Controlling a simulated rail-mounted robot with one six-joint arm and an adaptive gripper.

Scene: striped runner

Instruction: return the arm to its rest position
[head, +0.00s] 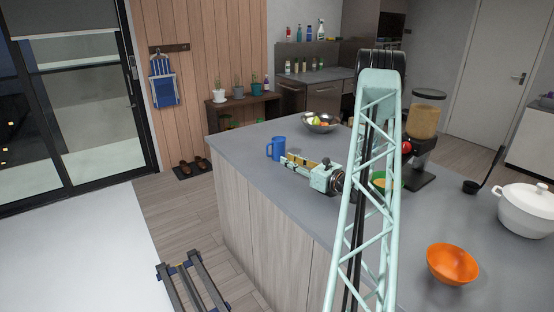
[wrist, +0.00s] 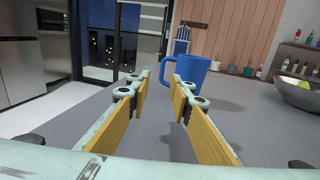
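My arm, a pale green lattice, reaches over the grey island counter (head: 290,210). My gripper (head: 287,161) points left in the head view, low over the counter. In the wrist view my gripper (wrist: 158,92) has its two wood-coloured finger pads apart, with nothing between them. A blue mug (head: 277,148) stands upright on the counter just beyond the fingertips. It also shows in the wrist view (wrist: 185,78), ahead of the open fingers and slightly right of the gap. I cannot tell how wide the space is between mug and tips.
A metal fruit bowl (head: 320,127) stands behind the gripper. A green bowl (head: 378,185) is partly hidden by my arm. A grinder-like dispenser (head: 424,125), an orange bowl (head: 452,264), a ladle (head: 482,175) and a white pot (head: 526,212) stand to the right. The counter's front-left area is clear.

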